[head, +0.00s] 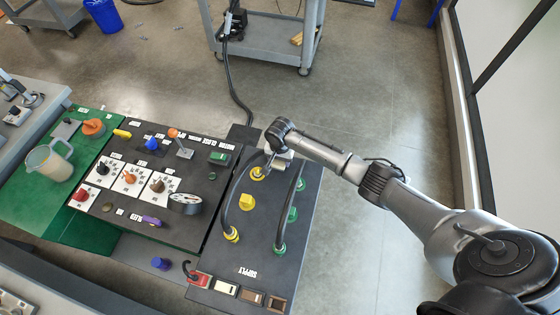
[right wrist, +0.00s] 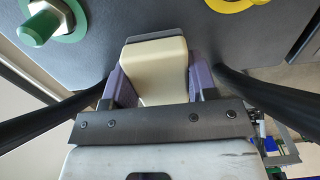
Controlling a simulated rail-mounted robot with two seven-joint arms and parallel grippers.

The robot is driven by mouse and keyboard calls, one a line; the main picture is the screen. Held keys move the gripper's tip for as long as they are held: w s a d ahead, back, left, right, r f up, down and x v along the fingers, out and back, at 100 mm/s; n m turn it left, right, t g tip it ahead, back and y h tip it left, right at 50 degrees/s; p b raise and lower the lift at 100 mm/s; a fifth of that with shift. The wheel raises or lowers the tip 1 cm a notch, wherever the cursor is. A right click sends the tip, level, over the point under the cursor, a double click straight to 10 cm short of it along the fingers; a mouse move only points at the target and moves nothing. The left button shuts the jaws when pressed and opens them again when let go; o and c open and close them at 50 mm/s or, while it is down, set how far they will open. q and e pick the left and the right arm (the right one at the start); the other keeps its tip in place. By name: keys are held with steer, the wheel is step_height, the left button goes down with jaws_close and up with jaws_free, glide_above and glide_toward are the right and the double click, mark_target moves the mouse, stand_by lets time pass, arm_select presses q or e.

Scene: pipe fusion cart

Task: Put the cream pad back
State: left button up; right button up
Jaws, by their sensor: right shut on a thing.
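The cream pad (right wrist: 157,70) is a pale block with a dark grey end, seen in the right wrist view between the two purple fingers of my right gripper (right wrist: 158,85). The gripper is shut on it. Dark panel surface lies behind the pad; I cannot tell whether they touch. In the head view my right gripper (head: 277,156) is at the far end of the dark supply panel (head: 262,248), near the upper yellow fitting. The pad cannot be made out clearly there. My left gripper is not in view.
Black hoses (head: 232,200) arch over the supply panel beside yellow (head: 247,200) and green fittings (head: 292,214). Red, cream, tan and brown framed slots line its near edge.

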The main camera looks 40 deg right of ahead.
steer(key=shift+f, duration=0.65)
steer(key=shift+f, duration=0.15)
steer(key=o, duration=0.9)
